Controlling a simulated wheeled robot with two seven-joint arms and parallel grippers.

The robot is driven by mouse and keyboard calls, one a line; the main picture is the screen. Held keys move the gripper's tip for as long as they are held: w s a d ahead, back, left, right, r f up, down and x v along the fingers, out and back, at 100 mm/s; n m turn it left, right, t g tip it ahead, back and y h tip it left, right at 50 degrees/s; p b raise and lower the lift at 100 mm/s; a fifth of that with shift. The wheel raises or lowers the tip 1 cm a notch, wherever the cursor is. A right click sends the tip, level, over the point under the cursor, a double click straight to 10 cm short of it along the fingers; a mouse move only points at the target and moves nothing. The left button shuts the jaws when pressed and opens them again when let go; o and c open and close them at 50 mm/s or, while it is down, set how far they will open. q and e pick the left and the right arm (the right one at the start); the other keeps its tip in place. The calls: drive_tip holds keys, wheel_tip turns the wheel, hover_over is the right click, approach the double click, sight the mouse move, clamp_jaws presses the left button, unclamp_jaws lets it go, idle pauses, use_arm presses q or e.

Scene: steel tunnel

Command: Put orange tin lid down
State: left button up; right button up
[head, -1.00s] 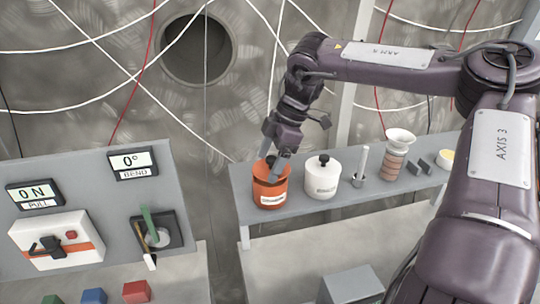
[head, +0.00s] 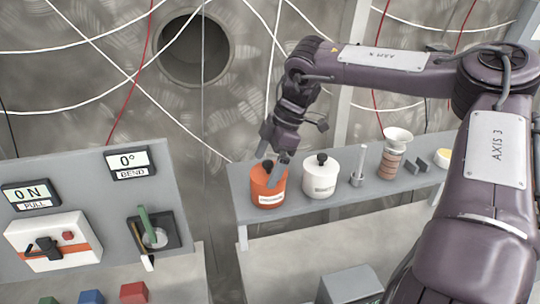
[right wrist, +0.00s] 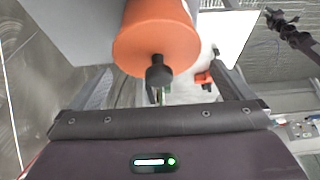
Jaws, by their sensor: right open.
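The orange tin (head: 268,190) stands upright at the left end of the grey shelf. In the right wrist view its orange lid (right wrist: 142,50) shows as a disc with a black knob (right wrist: 159,74). The lid looks seated on the tin. My right gripper (head: 271,157) is at the top of the tin and covers most of the lid in the head view. In the right wrist view its fingers (right wrist: 163,78) are wide apart on either side of the knob, not touching it. A dark gripper-like part, seemingly my left gripper (right wrist: 281,22), shows small at the upper right there.
A white tin (head: 320,180) with a black knob stands close right of the orange tin. Further right on the shelf (head: 300,210) are a metal post (head: 358,165), a ringed insulator (head: 391,158) and grey blocks. A control panel (head: 95,215) stands left. Cables hang behind.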

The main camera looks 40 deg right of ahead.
drive_tip(key=shift+r+p, duration=0.3)
drive_tip(key=shift+r, duration=0.2)
drive_tip(key=shift+w+d+r, duration=0.1)
drive_tip(key=shift+d+r, duration=0.05)
drive_tip(key=shift+r, duration=0.15)
drive_tip(key=b+v, duration=0.3)
drive_tip(key=v, duration=0.8)
drive_tip(key=shift+r, duration=0.25)
